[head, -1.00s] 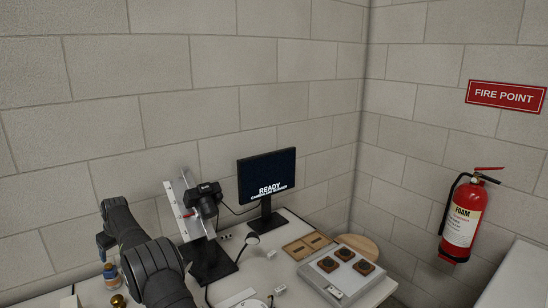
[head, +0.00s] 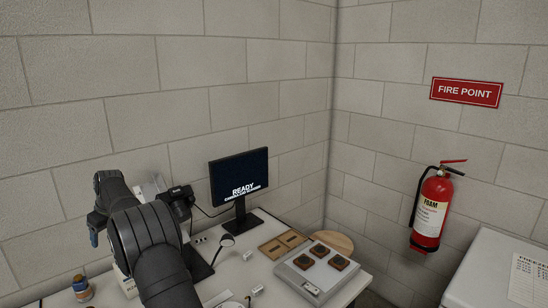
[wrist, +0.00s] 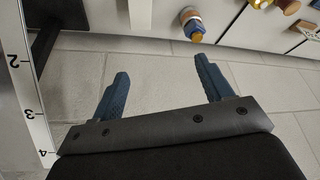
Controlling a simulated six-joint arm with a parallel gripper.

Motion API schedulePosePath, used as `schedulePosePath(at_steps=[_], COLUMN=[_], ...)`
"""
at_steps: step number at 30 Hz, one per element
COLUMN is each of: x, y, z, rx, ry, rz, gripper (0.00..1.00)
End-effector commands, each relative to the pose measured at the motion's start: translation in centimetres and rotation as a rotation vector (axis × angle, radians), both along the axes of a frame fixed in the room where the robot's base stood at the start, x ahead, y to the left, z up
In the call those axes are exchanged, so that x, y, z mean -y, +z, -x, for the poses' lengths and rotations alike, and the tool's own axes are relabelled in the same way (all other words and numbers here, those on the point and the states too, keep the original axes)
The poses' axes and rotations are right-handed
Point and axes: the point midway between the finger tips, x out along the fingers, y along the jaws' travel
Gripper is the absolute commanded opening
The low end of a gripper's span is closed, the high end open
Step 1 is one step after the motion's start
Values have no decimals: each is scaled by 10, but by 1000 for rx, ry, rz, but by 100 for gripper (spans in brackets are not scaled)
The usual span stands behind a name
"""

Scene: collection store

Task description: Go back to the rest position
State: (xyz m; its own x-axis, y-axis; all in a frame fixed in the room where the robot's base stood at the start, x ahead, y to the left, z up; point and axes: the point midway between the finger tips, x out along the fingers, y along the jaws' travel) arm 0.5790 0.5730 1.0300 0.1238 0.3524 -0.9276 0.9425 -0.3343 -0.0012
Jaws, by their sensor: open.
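My gripper (wrist: 161,67) is open, its two blue fingers wide apart with nothing between them. The fingertips are not clear there. My arm hides much of the camera stand.
A jar (head: 82,288) stands at the desk's left, also in the wrist view (wrist: 192,26). A numbered scale (wrist: 28,95) is close by the gripper's left. The camera (head: 178,199), monitor (head: 239,180) and grey tray (head: 310,290) are farther right. A fire extinguisher (head: 431,213) hangs right.

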Motion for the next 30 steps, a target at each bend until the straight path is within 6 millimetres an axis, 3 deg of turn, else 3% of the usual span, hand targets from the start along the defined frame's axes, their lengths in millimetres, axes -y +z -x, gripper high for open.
schedulePosePath(at_steps=[15, 21, 30], x=[63, 75, 77], y=[15, 17, 17], z=[26, 31, 33], rx=[-6, -7, -6], ry=[80, 96, 99], rz=[5, 6, 5], gripper=[72, 72, 72])
